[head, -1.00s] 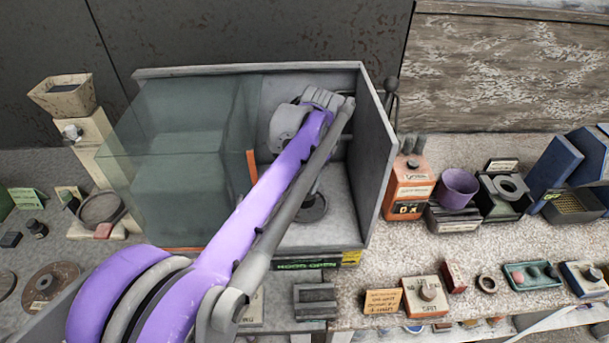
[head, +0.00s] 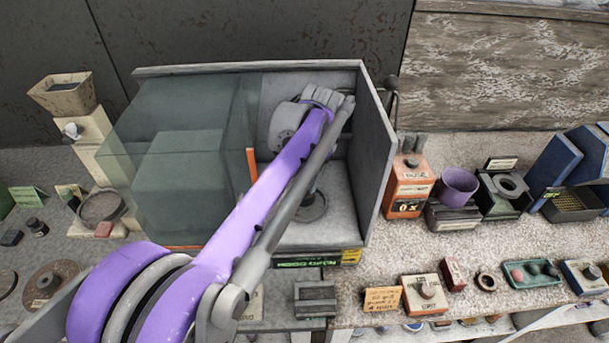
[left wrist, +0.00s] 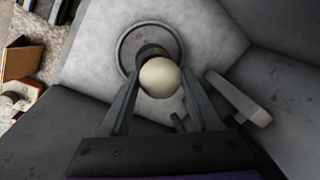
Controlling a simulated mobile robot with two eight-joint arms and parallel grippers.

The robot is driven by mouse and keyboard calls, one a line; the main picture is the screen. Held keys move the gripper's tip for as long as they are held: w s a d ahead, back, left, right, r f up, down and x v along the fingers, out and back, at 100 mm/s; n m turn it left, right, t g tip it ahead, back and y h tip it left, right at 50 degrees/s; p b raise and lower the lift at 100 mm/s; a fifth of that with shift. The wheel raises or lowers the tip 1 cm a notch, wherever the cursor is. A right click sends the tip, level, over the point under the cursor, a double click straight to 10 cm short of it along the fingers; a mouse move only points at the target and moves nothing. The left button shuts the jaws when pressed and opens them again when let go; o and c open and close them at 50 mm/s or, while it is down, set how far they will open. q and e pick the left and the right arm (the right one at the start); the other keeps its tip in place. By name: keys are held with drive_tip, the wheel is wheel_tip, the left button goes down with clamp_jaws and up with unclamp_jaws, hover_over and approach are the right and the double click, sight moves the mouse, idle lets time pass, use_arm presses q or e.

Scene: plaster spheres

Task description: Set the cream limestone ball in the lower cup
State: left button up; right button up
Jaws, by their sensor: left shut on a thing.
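The cream ball (left wrist: 160,78) sits between the two fingers of my left gripper (left wrist: 160,84), which is shut on it. In the left wrist view a dark round base (left wrist: 126,34) lies beyond the ball, with a small dark cup (left wrist: 150,51) at its middle. The ball overlaps the near side of the cup, and I cannot tell whether they touch. In the head view my arm hides the gripper and ball; the round base (head: 312,207) shows on the floor of the open-sided case. My right gripper is not in view.
The case has a grey right wall (head: 372,150) and a glass front panel (head: 180,165) at the left, close around my arm. A grey bar (left wrist: 238,98) lies right of the fingers. An orange box (head: 408,185) and small items stand to the right.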

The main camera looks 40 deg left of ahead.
use_arm(q)
drive_tip(key=shift+f+b, duration=0.55)
drive_tip(key=shift+f, duration=0.6)
idle(0.4)
drive_tip(key=o, duration=1.5)
drive_tip(key=shift+c, duration=0.2)
drive_tip(key=shift+r, duration=0.1)
drive_tip(key=shift+r+p, duration=1.1)
drive_tip(key=shift+r, duration=0.9)
drive_tip(key=shift+f, duration=0.15)
